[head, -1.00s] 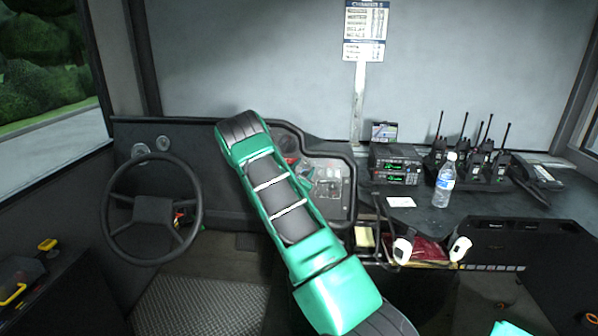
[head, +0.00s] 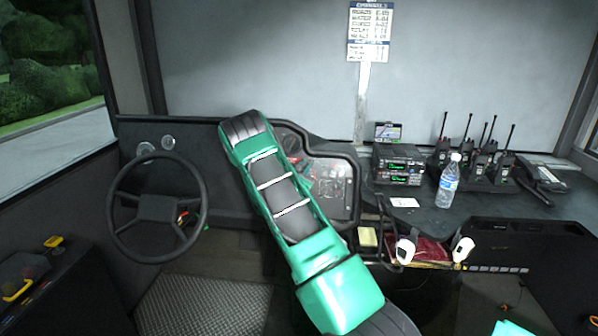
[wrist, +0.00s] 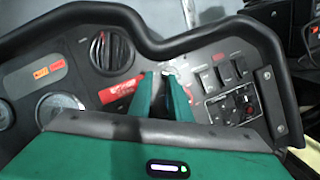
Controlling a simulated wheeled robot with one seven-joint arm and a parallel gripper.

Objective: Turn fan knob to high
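In the wrist view, my gripper (wrist: 159,76) points at the dashboard panel (wrist: 205,60). Its two green fingers are apart with a narrow gap, and I see nothing held between them. The tips lie in front of a small pale fitting (wrist: 169,68), right of a red label (wrist: 121,90); contact cannot be told. A black control plate with small knobs and a red part (wrist: 246,109) is right of the fingers. Which control is the fan knob, and its setting, cannot be read. In the head view my arm covers part of the panel (head: 330,185) and hides my gripper.
A round vent (wrist: 112,52) and a gauge (wrist: 60,106) are left of the fingers. A raised black rim (wrist: 150,35) curves around the panel. The steering wheel (head: 157,207) stands left of my arm. Radios (head: 400,170) and a water bottle (head: 449,181) stand on the right counter.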

